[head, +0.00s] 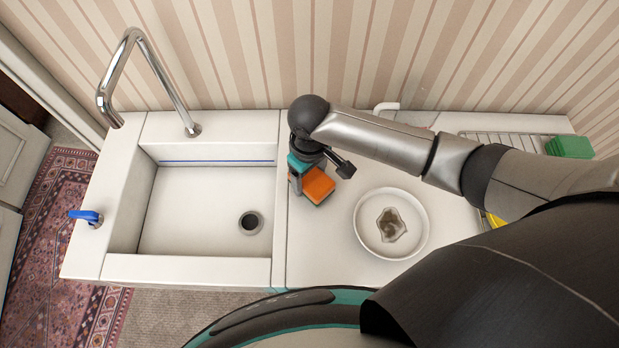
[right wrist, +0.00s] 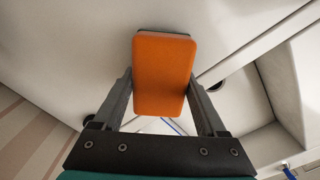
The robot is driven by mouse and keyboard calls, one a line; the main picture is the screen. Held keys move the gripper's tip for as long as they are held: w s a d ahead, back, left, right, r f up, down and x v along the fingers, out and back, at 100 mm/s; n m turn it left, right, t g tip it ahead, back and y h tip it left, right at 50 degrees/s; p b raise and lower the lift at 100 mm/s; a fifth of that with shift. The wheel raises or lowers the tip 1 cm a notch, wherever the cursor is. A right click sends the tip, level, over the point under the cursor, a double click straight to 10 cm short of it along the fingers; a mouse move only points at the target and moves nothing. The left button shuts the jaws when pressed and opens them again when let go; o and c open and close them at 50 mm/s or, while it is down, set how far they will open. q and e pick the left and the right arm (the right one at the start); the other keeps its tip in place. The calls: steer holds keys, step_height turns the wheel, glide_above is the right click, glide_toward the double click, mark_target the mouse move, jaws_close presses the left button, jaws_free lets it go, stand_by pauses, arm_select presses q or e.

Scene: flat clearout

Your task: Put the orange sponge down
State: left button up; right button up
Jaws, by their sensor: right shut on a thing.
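The orange sponge (head: 319,186) is at the counter's left part, just right of the sink; it also shows large in the right wrist view (right wrist: 163,70), with a dark layer along its edge. My right gripper (head: 305,177) is shut on it, one finger on each side in the right wrist view (right wrist: 160,95). I cannot tell whether the sponge touches the white counter (head: 310,245) or hangs a little above it. My left gripper is not in view.
A white sink (head: 190,215) with a tall metal tap (head: 160,75) lies to the left. A white plate (head: 366,236) with a crumpled-looking piece (head: 391,225) sits right of the sponge. A wire rack (head: 500,139) and a green block (head: 569,147) are farther right. Bare counter lies in front of the sponge.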

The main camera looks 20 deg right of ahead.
mark_target(309, 176)
steer(key=shift+f, duration=0.45)
steer(key=o, duration=1.1)
steer(key=shift+f, duration=0.15)
step_height(309, 176, up, 12)
steer(key=shift+r+p, duration=0.2)
steer(key=shift+p, duration=1.05)
